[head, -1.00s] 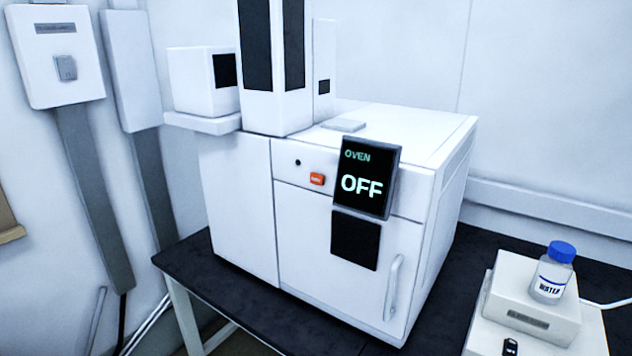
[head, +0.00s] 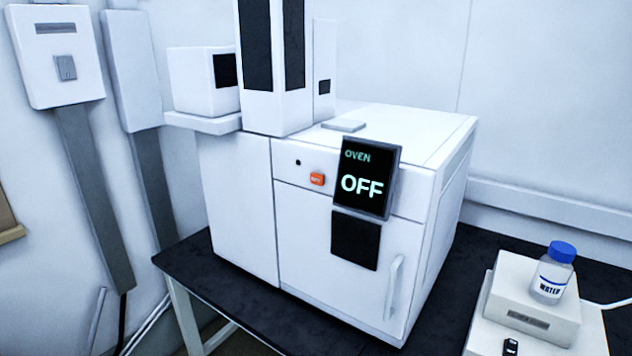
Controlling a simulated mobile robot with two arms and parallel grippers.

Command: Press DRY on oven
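The oven (head: 310,250) is a large white box-shaped instrument on a dark bench, in the middle of the head view. Its dark display (head: 366,178) reads "OVEN OFF". A small orange-red button (head: 317,179) sits on the front panel to the left of the display; its lettering is too small to read surely. A small black dot is left of the button. A door handle (head: 393,287) is at the lower right of the front. Neither of my grippers is in view.
The dark bench top (head: 235,291) shows in front of the oven. At the right, a bottle labelled WATER (head: 552,274) with a blue cap stands on a white device (head: 530,312). Grey-white boxes (head: 58,55) hang on the left wall. The space before the oven front is clear.

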